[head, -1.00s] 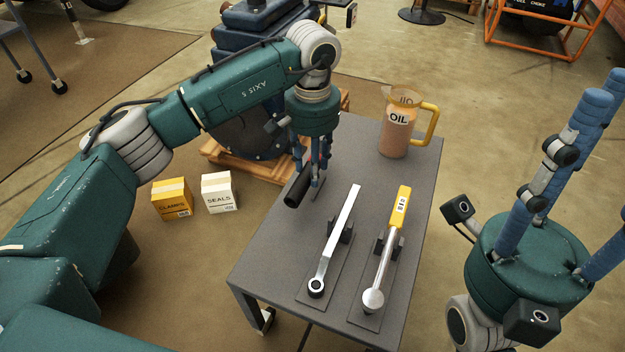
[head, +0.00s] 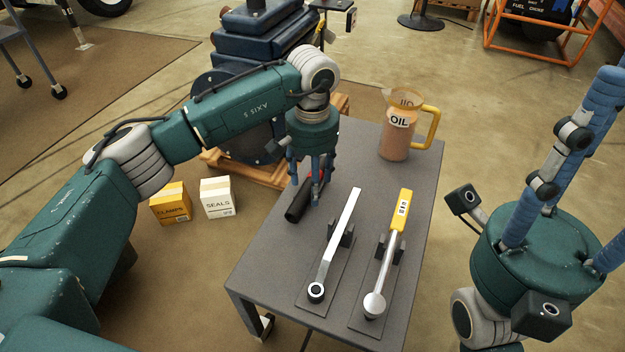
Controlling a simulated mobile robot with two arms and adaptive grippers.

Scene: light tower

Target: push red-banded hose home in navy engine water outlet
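The hose (head: 297,207) is a short black tube lying at a slant at the table's left side, in the head view. A red patch at its far end, which looks like its band (head: 321,177), shows between my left gripper's fingers. My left gripper (head: 312,190) points down with its blue fingers around that far end. I cannot tell whether they press on the hose or whether it touches the table. The navy engine (head: 262,47) stands behind my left arm, which hides much of it; I cannot make out its water outlet. My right gripper (head: 570,170) is at the right, spread and empty.
On the grey table (head: 265,270) are an oil jug (head: 397,140), a silver wrench (head: 340,243) and a yellow-handled tool (head: 390,250) on stands. Boxes marked clamps (head: 170,205) and seals (head: 217,198) stand on the floor at left. The table's far middle is clear.

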